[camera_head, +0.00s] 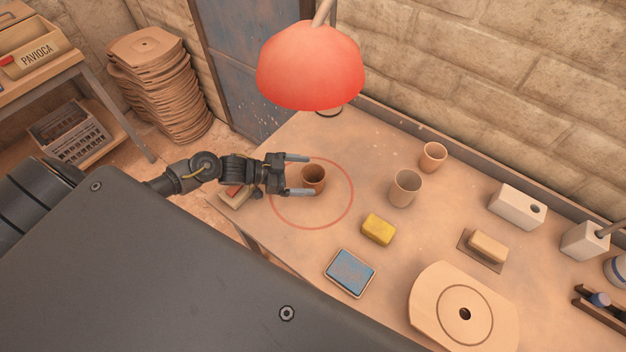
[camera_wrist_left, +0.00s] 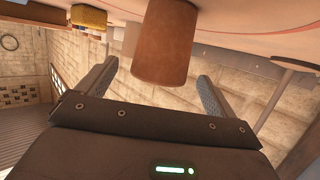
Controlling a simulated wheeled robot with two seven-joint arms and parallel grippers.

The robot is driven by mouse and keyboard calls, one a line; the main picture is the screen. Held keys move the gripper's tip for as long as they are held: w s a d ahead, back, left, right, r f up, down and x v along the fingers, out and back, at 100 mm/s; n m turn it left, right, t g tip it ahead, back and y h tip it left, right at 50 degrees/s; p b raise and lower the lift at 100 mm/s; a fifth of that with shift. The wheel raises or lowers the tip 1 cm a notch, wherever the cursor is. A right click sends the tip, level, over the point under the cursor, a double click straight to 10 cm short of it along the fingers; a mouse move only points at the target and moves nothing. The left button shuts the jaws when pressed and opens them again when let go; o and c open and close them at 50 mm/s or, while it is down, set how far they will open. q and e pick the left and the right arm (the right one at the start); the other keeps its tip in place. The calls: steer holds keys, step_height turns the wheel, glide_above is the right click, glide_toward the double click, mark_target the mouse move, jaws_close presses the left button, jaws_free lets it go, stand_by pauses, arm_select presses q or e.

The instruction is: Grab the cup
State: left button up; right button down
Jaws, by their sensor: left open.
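A brown cup (camera_head: 315,181) stands upright inside the red ring (camera_head: 344,212) on the table, near its left end. My left gripper (camera_head: 301,175) comes in from the left, open, with one finger on the far side and one on the near side of the cup. In the left wrist view, the cup (camera_wrist_left: 166,45) appears upside down, ahead of and between the spread fingers of the left gripper (camera_wrist_left: 158,88). I cannot tell whether a finger touches it. Two more cups, a grey-brown one (camera_head: 404,190) and an orange one (camera_head: 433,158), stand farther right. My right gripper is not in view.
A red lamp (camera_head: 310,68) hangs over the table's back left. A yellow sponge (camera_head: 378,229), a blue pad (camera_head: 350,272) and a round-holed board (camera_head: 440,312) lie to the right and front. White blocks (camera_head: 515,207) line the back right.

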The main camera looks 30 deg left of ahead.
mark_target(323, 175)
arm_select(q)
steer(key=x, duration=0.2)
steer(key=shift+w+d, duration=0.2)
steer(key=shift+d, duration=0.05)
steer(key=shift+w+d+f, duration=0.15)
steer(key=shift+w+d, duration=0.05)
steer(key=shift+d, duration=0.05)
steer(key=shift+c, duration=0.2)
steer(key=c, duration=1.1)
